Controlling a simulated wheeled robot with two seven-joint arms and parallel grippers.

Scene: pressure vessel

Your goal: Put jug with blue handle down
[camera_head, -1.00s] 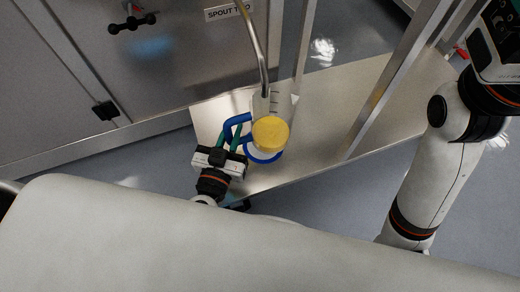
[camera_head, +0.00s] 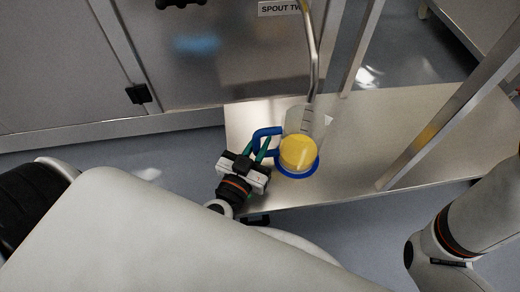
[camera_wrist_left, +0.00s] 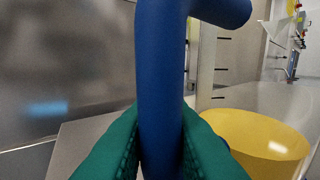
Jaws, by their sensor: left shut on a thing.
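The jug (camera_head: 298,152) is clear with a blue handle (camera_head: 265,138), a blue base ring and yellow contents. It is at the metal shelf (camera_head: 350,150), below the curved spout pipe (camera_head: 313,50). I cannot tell whether its base touches the shelf. My left gripper (camera_head: 261,148) has green fingers shut on the handle. In the left wrist view the blue handle (camera_wrist_left: 160,80) stands between the green fingers (camera_wrist_left: 160,150), with the yellow contents (camera_wrist_left: 265,140) to the right. My right gripper is not in view; part of my right arm shows at the right.
Metal posts (camera_head: 440,110) rise from the shelf right of the jug. The shelf is bare between the jug and the right post.

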